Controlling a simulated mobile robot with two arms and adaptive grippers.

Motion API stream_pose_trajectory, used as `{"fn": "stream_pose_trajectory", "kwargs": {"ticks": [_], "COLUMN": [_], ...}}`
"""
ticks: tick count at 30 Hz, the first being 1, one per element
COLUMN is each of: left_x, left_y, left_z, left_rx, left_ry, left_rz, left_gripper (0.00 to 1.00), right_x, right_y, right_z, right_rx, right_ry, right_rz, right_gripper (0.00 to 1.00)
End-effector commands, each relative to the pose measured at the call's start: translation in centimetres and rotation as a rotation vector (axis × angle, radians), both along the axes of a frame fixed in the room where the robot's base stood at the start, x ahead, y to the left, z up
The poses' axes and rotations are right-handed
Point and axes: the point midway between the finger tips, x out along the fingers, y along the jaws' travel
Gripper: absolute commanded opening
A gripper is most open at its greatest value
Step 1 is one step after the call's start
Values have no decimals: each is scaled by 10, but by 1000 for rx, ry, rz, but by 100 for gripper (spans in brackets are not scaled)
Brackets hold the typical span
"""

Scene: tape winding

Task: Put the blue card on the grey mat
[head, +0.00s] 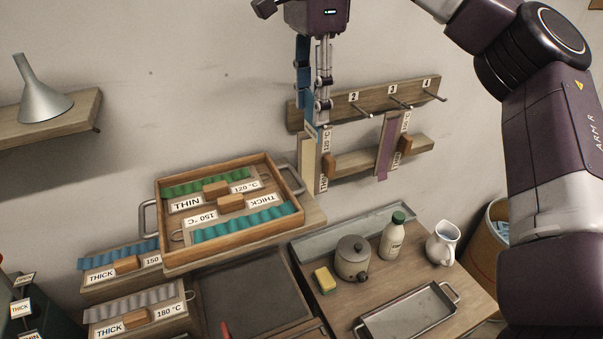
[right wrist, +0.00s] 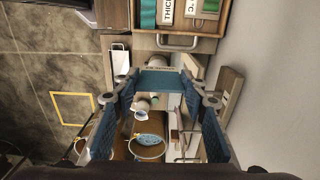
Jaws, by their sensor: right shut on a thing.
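My right gripper (head: 318,125) reaches down from the top of the head view, in front of the left end of the wall rack. Its fingers are shut on the blue card, a small blue piece (head: 314,132) at the fingertips. In the right wrist view the blue card (right wrist: 158,82) spans the gap between the fingertips. A cream strip (head: 307,157) hangs just below the fingertips; whether it joins the card I cannot tell. A dark grey flat panel (head: 245,290) lies at the lower middle; I cannot tell if it is the mat. My left gripper is not in view.
The wall rack (head: 372,98) has numbered pegs and a purple strip (head: 387,150). A wooden tray (head: 163,215) holds green and teal rolls. A pot (head: 352,262), bottle (head: 393,238), jug (head: 442,245), sponge (head: 325,281) and metal tray (head: 407,316) stand right. A light grey strip (head: 325,242) lies behind them.

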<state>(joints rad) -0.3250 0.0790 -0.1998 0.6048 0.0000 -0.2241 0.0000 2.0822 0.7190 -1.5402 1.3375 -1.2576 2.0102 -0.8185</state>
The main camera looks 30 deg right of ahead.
Motion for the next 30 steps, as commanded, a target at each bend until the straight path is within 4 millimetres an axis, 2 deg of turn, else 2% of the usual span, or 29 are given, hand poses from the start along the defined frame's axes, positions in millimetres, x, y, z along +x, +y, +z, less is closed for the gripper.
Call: {"fn": "stream_pose_trajectory", "kwargs": {"ticks": [1, 3, 9, 12, 16, 22, 27, 30], "left_x": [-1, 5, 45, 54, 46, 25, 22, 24], "left_y": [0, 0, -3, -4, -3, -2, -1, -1], "left_z": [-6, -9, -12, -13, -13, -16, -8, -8], "left_rx": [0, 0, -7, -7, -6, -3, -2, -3], "left_ry": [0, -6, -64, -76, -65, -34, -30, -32], "left_rz": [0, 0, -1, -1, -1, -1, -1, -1], "left_gripper": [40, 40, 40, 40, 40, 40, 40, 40], "right_x": [0, 0, 0, 0, 0, 0, 0, 1], "right_y": [0, 0, 0, 0, 0, 0, -1, 0], "right_z": [-19, -35, -77, -91, -103, -116, -138, -143], "right_rx": [2, 2, 1, 2, 0, 0, -1, 0], "right_ry": [7, 6, 4, 2, 0, 2, 1, -1], "right_rz": [1, 1, 0, -1, 0, -1, -2, -2], "right_gripper": [30, 30, 30, 30, 30, 30, 30, 30]}}
